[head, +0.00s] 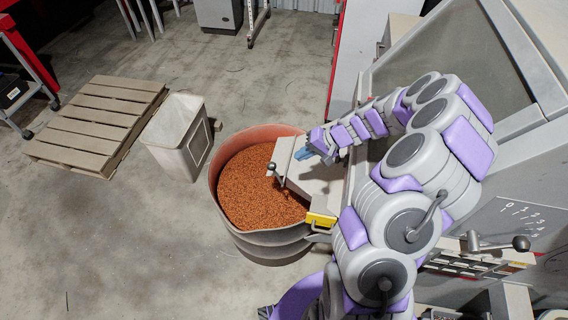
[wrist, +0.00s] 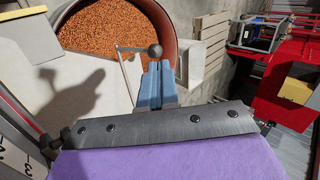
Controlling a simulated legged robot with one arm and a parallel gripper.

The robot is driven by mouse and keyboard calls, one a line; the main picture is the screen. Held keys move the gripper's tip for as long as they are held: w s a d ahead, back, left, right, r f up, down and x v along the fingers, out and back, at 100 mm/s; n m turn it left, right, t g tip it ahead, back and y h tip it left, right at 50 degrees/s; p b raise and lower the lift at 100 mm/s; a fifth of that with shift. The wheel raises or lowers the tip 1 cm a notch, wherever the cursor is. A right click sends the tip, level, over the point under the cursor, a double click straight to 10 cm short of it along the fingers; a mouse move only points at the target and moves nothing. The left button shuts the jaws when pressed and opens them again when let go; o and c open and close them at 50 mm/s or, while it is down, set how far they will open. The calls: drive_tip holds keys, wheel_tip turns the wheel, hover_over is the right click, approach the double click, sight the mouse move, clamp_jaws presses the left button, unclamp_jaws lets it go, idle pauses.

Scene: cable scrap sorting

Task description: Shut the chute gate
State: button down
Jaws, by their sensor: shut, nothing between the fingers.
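The grey chute (head: 318,178) juts out over a round tub (head: 262,248) filled with copper-coloured granules (head: 250,190). A short rod with a dark ball knob (head: 271,167) stands at the chute's outer end; the knob also shows in the wrist view (wrist: 155,51). I take this to be the gate's handle; I cannot tell how far the gate is open. My gripper (head: 303,153), with blue fingers, is above the chute's far side, near the knob. In the wrist view the blue fingers (wrist: 154,80) are together and empty, with the knob just beyond their tips; contact is unclear.
A yellow piece (head: 320,219) sits at the chute's near corner. A white bin (head: 178,132) and a wooden pallet (head: 98,125) stand left of the tub. The large grey machine (head: 500,215) is on the right. The concrete floor at lower left is clear.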

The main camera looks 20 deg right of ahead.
drive_tip(key=d+f+m, duration=0.1)
drive_tip(key=d+f, duration=0.3)
drive_tip(key=shift+w+d+f+t+h, duration=0.3)
drive_tip(key=shift+d+t+h, duration=0.1)
drive_tip(key=w+a+r+b+x, duration=0.1)
drive_tip(key=b+x, duration=0.1)
drive_tip(key=x, duration=1.1)
drive_tip(key=shift+a+r, duration=0.35)
drive_tip(key=shift+a, duration=0.05)
drive_tip(key=shift+a+r, duration=0.1)
drive_tip(key=shift+r, duration=0.05)
